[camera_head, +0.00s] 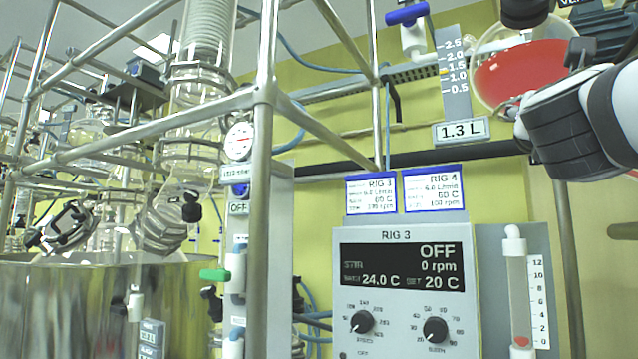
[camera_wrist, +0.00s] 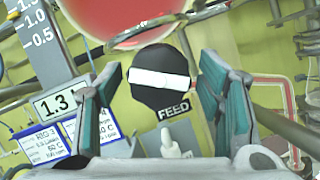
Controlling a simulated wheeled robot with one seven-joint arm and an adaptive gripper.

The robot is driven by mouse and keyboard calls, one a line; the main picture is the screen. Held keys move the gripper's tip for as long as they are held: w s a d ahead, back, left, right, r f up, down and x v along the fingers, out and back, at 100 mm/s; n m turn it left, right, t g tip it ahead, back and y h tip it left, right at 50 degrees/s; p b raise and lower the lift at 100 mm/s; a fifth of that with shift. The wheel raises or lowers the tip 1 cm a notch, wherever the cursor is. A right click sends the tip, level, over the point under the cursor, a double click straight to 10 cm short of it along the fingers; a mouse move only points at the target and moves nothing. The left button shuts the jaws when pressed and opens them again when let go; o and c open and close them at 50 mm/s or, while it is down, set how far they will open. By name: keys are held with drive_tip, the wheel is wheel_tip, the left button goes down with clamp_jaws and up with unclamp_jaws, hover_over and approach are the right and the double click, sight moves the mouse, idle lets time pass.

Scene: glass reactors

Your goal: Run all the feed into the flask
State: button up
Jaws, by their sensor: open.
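The feed vessel (camera_head: 525,75) holds red liquid at the upper right, beside a scale marked 0.5 to 2.5; it also shows at the top of the wrist view (camera_wrist: 120,18). A tag (camera_head: 461,130) reads 1.3 L. In the wrist view a round black valve body with a white bar handle (camera_wrist: 160,78) sits above a FEED label (camera_wrist: 174,109). The bar lies about level. My gripper (camera_wrist: 160,72) is open, with one finger on each side of the handle and no visible contact. In the head view my arm hides the valve. Glassware (camera_head: 160,225) stands at left; which part is the flask is unclear.
The RIG 3 control box (camera_head: 405,290) reads OFF, 0 rpm, 24.0 C. Metal frame bars (camera_head: 262,200) stand between the glassware and the box. A flow tube (camera_head: 518,290) with a scale stands right of the box. A blue-handled valve (camera_head: 407,14) is above.

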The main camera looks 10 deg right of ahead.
drive_tip(key=shift+a, duration=0.1)
drive_tip(key=v, duration=1.2)
wheel_tip(320, 180, down, 26)
drive_tip(key=d+m+g+y+p, duration=0.25)
drive_tip(key=m+g+y, duration=0.45)
drive_tip(key=m, duration=0.7)
drive_tip(key=s+a+f+m+g+y, duration=0.2)
drive_tip(key=s+a+f+m+y, duration=0.2)
drive_tip(key=a+f, duration=0.2)
drive_tip(key=s+a+f+m+g+y, duration=0.3)
drive_tip(key=a+f+m+y, duration=0.1)
drive_tip(key=f, duration=0.5)
drive_tip(key=shift+s+a+f+m, duration=0.4)
drive_tip(key=shift+a+m, duration=0.1)
drive_tip(key=shift+a, duration=0.7)
drive_tip(key=shift+w, duration=0.1)
idle(1.4)
